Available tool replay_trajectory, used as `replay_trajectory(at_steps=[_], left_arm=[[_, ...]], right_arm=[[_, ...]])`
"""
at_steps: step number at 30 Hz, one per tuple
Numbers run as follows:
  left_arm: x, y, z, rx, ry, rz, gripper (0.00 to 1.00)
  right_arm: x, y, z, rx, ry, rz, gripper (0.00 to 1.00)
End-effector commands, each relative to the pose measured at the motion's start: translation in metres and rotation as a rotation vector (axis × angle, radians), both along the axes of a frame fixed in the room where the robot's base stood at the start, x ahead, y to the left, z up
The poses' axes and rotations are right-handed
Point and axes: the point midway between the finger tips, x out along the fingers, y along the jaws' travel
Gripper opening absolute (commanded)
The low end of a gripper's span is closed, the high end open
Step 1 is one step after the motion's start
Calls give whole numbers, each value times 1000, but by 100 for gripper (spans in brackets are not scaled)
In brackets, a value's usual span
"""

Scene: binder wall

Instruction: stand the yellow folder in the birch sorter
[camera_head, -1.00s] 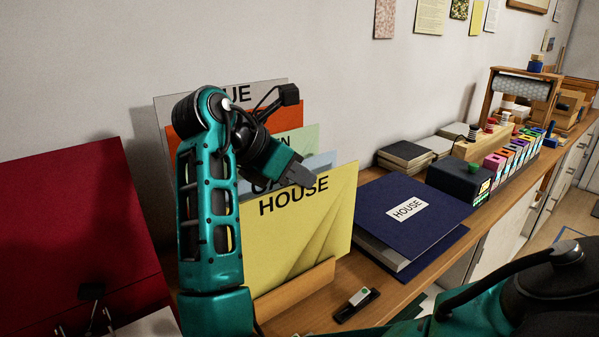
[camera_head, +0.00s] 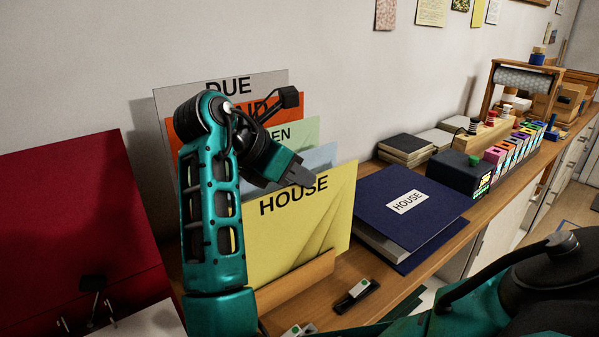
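The yellow folder (camera_head: 300,235), marked HOUSE, is upright in front of the other folders. Its lower part is behind the wooden front lip of the birch sorter (camera_head: 305,282); its bottom edge is hidden, so I cannot see whether it rests on the sorter's floor. My forearm covers the folder's left side.
Behind stand grey (camera_head: 240,84), orange (camera_head: 290,106), green (camera_head: 305,133) and pale blue (camera_head: 322,158) folders. A navy HOUSE binder (camera_head: 430,200) lies to the right. A small dark object (camera_head: 357,296) lies before the sorter. A red panel (camera_head: 70,220) is at the left.

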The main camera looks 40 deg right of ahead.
Motion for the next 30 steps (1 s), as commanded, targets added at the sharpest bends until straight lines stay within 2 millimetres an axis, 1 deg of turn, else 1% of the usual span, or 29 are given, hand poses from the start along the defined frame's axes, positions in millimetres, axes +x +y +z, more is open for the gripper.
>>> replay_trajectory(at_steps=[1, 8, 21, 29, 30], left_arm=[[0, 0, 0, 0, 0, 0, 43], [0, 0, 0, 0, 0, 0, 43], [0, 0, 0, 0, 0, 0, 43], [0, 0, 0, 0, 1, 0, 43], [0, 0, 0, 0, 1, 0, 43]], right_arm=[[2, 9, -3, 10, 4, 20, 0], [2, 9, -6, 12, 5, 22, 0], [3, 11, -18, 15, 3, 24, 0], [3, 11, -19, 16, 2, 25, 0], [3, 11, -19, 16, 2, 25, 7]])
